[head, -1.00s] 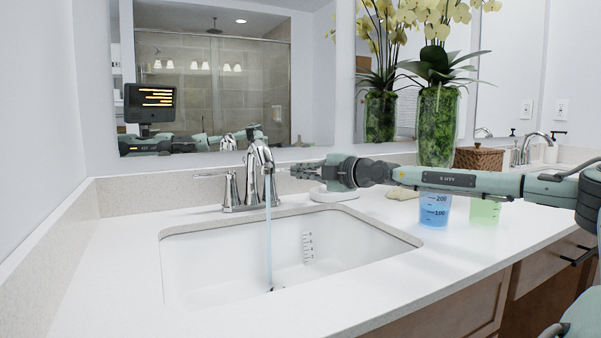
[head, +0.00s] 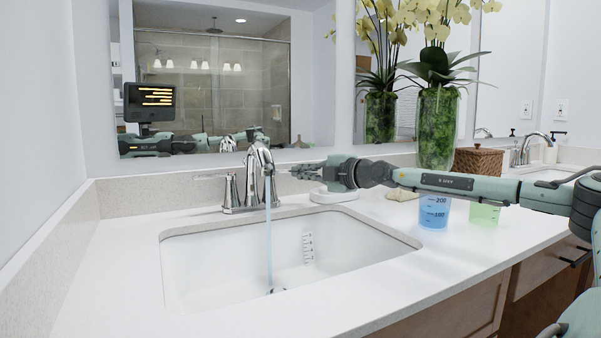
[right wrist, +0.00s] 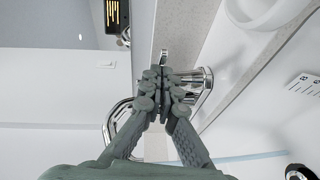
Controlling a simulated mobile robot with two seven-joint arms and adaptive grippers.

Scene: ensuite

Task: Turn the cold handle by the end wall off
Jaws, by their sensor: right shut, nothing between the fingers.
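The chrome faucet (head: 259,160) stands behind the sink by the left wall. A stream of water (head: 268,240) runs from its spout into the basin. The left handle (head: 230,188) shows clearly, its lever pointing left. In the right wrist view, a chrome handle base (right wrist: 204,88) and a lever tip (right wrist: 163,56) show around my fingers. My right gripper (head: 294,171) is shut and empty, just right of the spout. Its fingers (right wrist: 163,85) overlap the handle in the wrist view; contact is unclear. My left gripper is out of view.
The white sink basin (head: 215,255) lies in front. A blue cup (head: 434,211) and a green cup (head: 484,214) stand on the counter to the right. A vase (head: 437,130) and a woven box (head: 478,161) stand behind my right arm. The counter's left side is clear.

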